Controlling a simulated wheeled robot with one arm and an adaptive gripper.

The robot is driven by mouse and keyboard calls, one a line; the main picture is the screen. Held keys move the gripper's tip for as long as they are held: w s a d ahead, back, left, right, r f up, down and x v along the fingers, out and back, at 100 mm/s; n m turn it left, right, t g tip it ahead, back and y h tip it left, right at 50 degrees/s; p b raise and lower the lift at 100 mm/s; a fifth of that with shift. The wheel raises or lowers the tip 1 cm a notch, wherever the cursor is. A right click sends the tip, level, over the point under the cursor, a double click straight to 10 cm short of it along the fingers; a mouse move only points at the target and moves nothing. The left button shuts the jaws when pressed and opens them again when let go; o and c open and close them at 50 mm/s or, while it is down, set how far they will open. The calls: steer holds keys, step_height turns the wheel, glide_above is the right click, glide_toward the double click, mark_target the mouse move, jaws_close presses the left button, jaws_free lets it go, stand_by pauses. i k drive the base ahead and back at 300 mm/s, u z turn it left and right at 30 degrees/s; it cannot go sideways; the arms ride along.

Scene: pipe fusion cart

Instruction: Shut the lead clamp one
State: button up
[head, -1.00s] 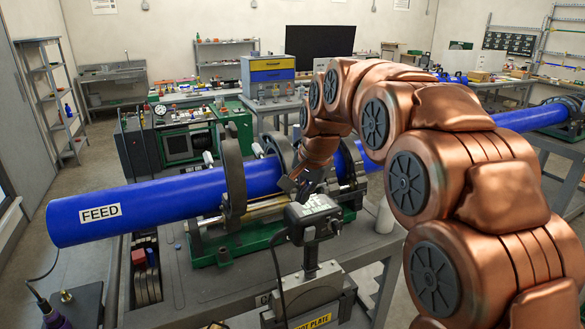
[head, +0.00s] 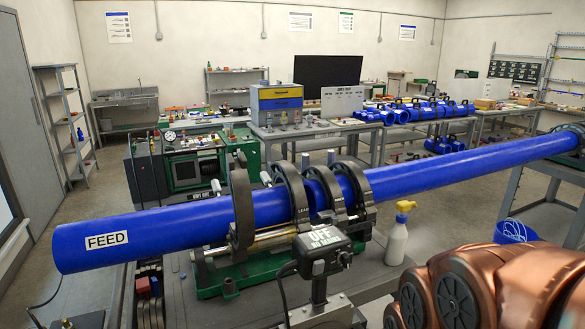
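A blue pipe marked FEED (head: 160,232) runs through black ring clamps on a green-based fusion cart (head: 235,279). The leftmost ring clamp (head: 242,205) stands tall around or across the pipe. Right of it, a second ring clamp (head: 293,190) arches over the pipe and has lettering that looks like LEAD. Two more ring clamps, a third (head: 325,186) and a fourth (head: 360,186), stand close together to its right, also arched over the blue pipe. I cannot tell whether each clamp's latch is fastened. My gripper is out of view; only my copper arm shows at the lower right.
A black box on a post (head: 321,250) stands in front of the clamps. A spray bottle (head: 398,238) stands on the table to the right. A blue bucket (head: 514,233) is further right. A gauge-topped green unit (head: 182,160) stands behind at left.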

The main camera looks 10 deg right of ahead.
mark_target(280, 171)
steer(key=z, duration=1.85)
steer(key=i, duration=1.2)
steer(key=u, duration=2.55)
